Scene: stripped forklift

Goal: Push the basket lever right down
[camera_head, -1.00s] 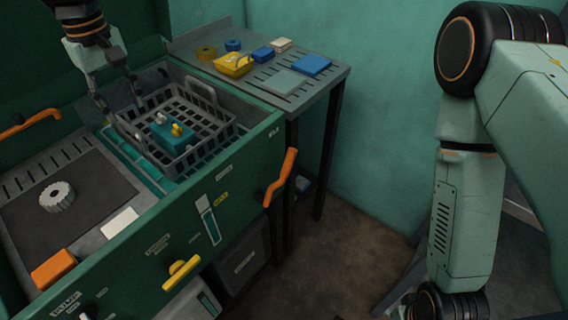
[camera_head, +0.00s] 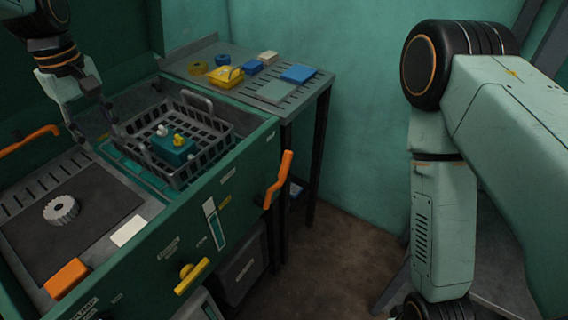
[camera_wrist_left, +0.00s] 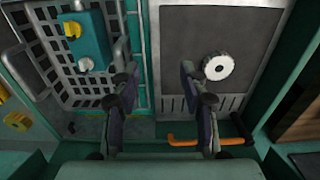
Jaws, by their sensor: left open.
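An orange lever (camera_head: 280,180) stands out from the green cabinet's front, at the basket's end, its upper end tilted right. Another orange lever (camera_head: 30,140) lies at the back left; it also shows in the left wrist view (camera_wrist_left: 195,141). The grey wire basket (camera_head: 207,152) sits in the cabinet's recess with a teal block with yellow and white knobs (camera_head: 172,151) in it. My left gripper (camera_head: 95,128) is open and empty, above the edge between basket and dark plate, apart from both levers. My right gripper is out of view.
A white gear (camera_head: 61,208) lies on the dark plate. An orange block (camera_head: 66,278) and a yellow handle (camera_head: 191,276) are near the front. A side table (camera_head: 300,95) holds several small blue and yellow items. Floor right of the cabinet is clear.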

